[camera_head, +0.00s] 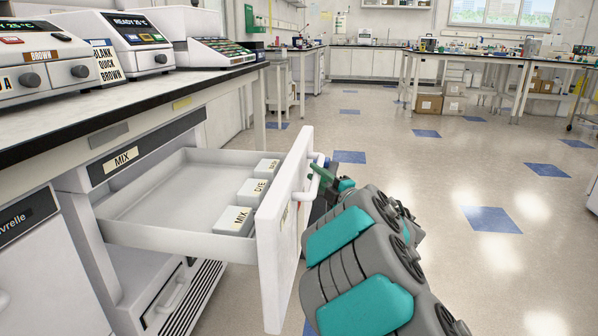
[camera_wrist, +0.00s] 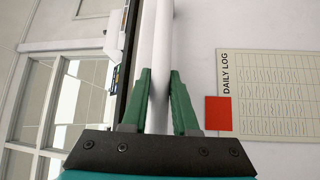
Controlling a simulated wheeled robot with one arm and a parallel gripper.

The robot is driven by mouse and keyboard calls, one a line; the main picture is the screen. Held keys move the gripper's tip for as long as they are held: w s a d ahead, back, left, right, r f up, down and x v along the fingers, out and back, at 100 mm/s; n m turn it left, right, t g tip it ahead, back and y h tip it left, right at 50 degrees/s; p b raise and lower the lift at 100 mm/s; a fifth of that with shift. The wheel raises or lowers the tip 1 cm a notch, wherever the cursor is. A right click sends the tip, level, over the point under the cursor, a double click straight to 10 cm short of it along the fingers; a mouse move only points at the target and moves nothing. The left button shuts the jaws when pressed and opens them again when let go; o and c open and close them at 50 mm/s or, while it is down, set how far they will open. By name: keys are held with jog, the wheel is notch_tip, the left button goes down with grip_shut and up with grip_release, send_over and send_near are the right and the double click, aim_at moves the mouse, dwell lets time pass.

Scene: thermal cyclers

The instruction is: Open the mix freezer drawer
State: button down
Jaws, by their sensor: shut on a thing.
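The mix freezer drawer (camera_head: 150,208) is pulled well out from under the bench in the head view. Its frame above carries a MIX label (camera_head: 122,160). White boxes marked MIX (camera_head: 234,220) and DYE (camera_head: 253,191), and a third behind them, sit inside near the drawer front (camera_head: 285,235). A white bar handle (camera_head: 316,172) is on the outer face of the front. My gripper (camera_head: 325,184) is at this handle. In the wrist view, the green fingers of my gripper (camera_wrist: 159,100) are on both sides of the white handle bar (camera_wrist: 160,60), shut on it.
Thermal cyclers (camera_head: 130,40) stand on the bench above the drawer. A lower cabinet with a handle (camera_head: 172,295) is below it. Open tiled floor (camera_head: 470,180) lies to the right. Lab benches (camera_head: 480,55) line the back.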

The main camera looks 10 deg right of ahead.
jog(key=shift+s+d, duration=0.2)
jog(key=shift+d, duration=0.55)
jog(key=shift+r, duration=0.1)
jog(key=c, duration=0.7)
grip_release()
jog(key=shift+v, duration=3.85)
